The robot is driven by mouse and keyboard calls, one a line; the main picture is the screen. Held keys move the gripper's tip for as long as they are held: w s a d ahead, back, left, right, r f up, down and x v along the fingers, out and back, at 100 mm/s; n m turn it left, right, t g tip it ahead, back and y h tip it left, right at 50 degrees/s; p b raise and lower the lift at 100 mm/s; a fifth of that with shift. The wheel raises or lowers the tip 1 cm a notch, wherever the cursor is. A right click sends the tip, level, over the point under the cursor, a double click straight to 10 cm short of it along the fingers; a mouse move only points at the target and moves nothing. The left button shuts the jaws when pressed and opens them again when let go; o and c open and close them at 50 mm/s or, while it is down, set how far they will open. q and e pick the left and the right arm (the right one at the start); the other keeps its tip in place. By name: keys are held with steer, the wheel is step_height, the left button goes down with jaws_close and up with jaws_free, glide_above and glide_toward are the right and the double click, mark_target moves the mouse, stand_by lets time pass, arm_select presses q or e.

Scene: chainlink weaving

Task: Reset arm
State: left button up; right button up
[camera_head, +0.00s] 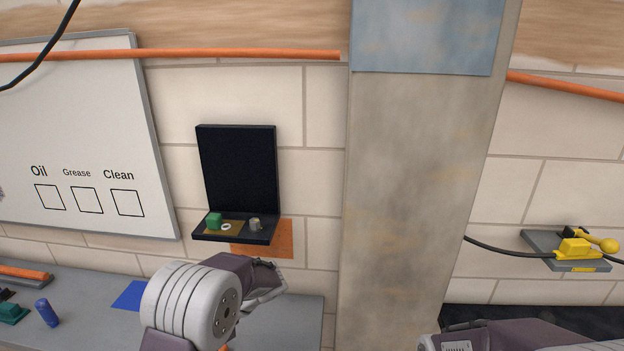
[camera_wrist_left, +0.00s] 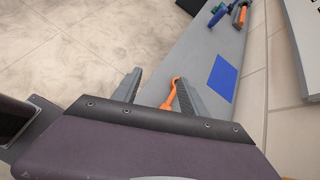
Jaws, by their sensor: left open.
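My left arm rises from the bottom of the head view, and its gripper (camera_head: 270,283) is near the wall, just below the black shelf in the picture. In the left wrist view the two fingers of the left gripper (camera_wrist_left: 162,88) are spread apart. An orange hooked object (camera_wrist_left: 173,93) shows between the fingers; it seems to lie on the grey bench below, apart from them. Part of my right arm shows at the lower right of the head view, but its gripper does not show.
A black shelf (camera_head: 237,170) on the wall holds a green block (camera_head: 214,221), a white ring (camera_head: 226,226) and a small cylinder (camera_head: 255,224). A grey bench (camera_head: 90,290) bears a blue square (camera_head: 131,295) and tools. A concrete pillar (camera_head: 420,200) stands right. A yellow device (camera_head: 575,250) sits beyond it.

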arm_select(q)
steer(key=s+d+f+n+h, duration=0.15)
steer(key=s+n+h, duration=0.35)
steer(key=s, duration=0.5)
steer(key=s+d+f+n+t+h, duration=0.2)
steer(key=d+f+n+h, duration=0.2)
steer(key=d+n, duration=0.5)
steer(key=shift+s+d+t+h, duration=0.3)
steer(key=shift+t+h, duration=0.1)
steer(key=shift+h, duration=0.4)
steer(key=shift+s, duration=0.1)
